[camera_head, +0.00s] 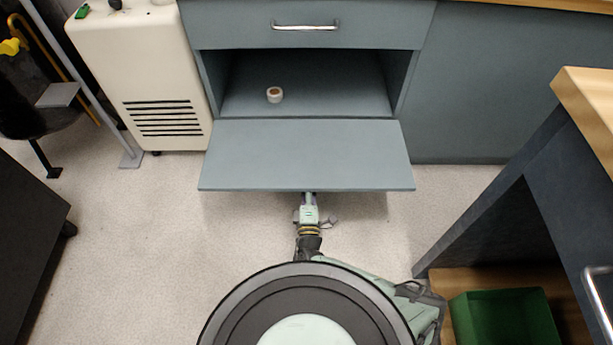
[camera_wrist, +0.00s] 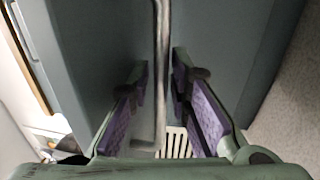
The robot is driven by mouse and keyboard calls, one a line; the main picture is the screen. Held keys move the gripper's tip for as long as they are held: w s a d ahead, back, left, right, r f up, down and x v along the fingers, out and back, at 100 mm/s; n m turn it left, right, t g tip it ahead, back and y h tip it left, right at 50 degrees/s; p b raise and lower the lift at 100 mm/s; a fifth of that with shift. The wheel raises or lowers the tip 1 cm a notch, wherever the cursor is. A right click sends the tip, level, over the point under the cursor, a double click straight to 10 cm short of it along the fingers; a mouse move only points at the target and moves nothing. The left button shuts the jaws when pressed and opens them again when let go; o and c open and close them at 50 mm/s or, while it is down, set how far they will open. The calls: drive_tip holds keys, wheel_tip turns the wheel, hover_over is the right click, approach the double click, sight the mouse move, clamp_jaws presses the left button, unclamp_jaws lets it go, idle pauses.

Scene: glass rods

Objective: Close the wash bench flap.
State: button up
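The wash bench flap (camera_head: 305,155) is a grey-blue panel hinged at its lower edge. In the head view it lies folded down, roughly level, in front of the open compartment. My gripper is at the middle of the flap's front edge; in the head view its fingers are hidden under the flap. The wrist view shows my gripper (camera_wrist: 165,105) open, its purple-padded fingers on either side of a thin grey bar-like part (camera_wrist: 161,70).
A small tape roll (camera_head: 275,95) lies inside the compartment. A closed drawer (camera_head: 306,27) is above it. A cream heater-like unit (camera_head: 150,75) stands close on the left. A wood-topped bench (camera_head: 590,105) and green crate (camera_head: 505,318) are on the right. Floor is clear front left.

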drive_tip(key=shift+c, duration=0.5)
clamp_jaws()
idle(0.3)
